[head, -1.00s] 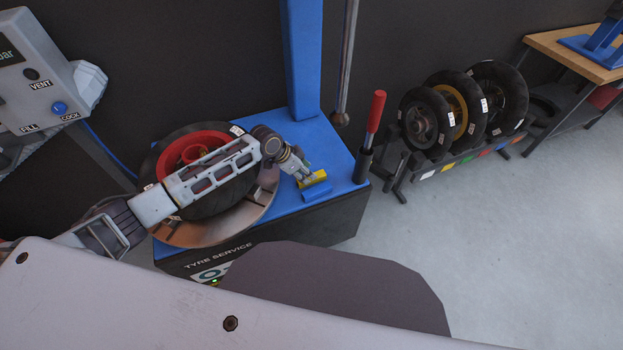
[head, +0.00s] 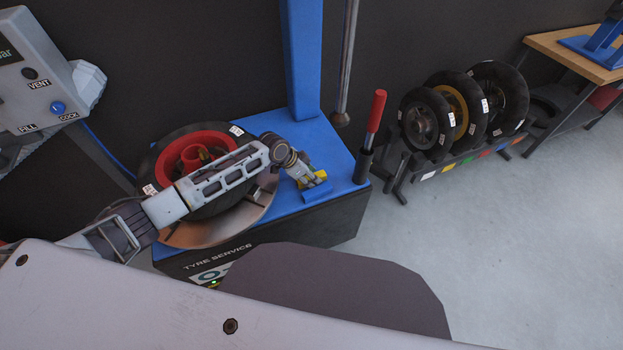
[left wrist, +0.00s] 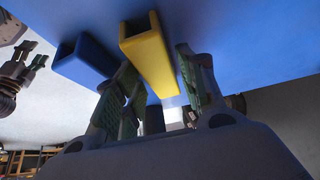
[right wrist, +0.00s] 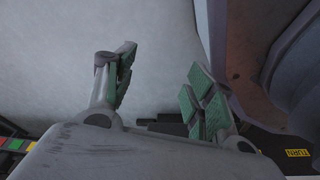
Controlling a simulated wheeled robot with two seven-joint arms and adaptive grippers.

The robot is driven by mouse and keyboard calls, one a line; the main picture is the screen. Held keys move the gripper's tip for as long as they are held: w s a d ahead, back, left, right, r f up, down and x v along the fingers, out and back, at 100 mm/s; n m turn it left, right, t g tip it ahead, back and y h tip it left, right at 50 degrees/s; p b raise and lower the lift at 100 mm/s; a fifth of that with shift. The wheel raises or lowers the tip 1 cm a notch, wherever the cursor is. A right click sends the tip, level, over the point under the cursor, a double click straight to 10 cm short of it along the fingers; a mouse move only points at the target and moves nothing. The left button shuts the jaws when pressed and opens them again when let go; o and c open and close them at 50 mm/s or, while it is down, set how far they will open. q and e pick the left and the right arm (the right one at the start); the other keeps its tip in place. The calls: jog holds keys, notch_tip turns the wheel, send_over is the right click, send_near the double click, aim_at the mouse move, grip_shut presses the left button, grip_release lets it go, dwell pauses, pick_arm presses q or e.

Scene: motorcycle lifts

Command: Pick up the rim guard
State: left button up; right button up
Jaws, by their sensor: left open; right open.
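Two small rim guards lie side by side on the blue deck of the tyre machine. The yellow rim guard (head: 321,175) is partly hidden by my left gripper (head: 312,182) in the head view. The blue rim guard (head: 318,194) lies just in front of it. In the left wrist view, my open left gripper (left wrist: 160,80) has the yellow rim guard (left wrist: 148,52), a hollow channel, between its fingers. The blue rim guard (left wrist: 84,59) is outside, beside the left finger. Finger contact cannot be told. My right gripper (right wrist: 160,80) is open and empty, above the floor.
A wheel with a red rim (head: 188,152) lies on the turntable (head: 215,232), under my left forearm. A red-handled lever (head: 375,112) and a blue column (head: 304,60) stand near the guards. Several tyres (head: 428,122) stand in a rack at right. Open floor (head: 470,240) lies in front.

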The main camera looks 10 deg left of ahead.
pick_arm(q)
jog(key=shift+f, duration=0.15)
jog(key=shift+f, duration=0.1)
dwell(0.4)
jog(key=c, duration=0.6)
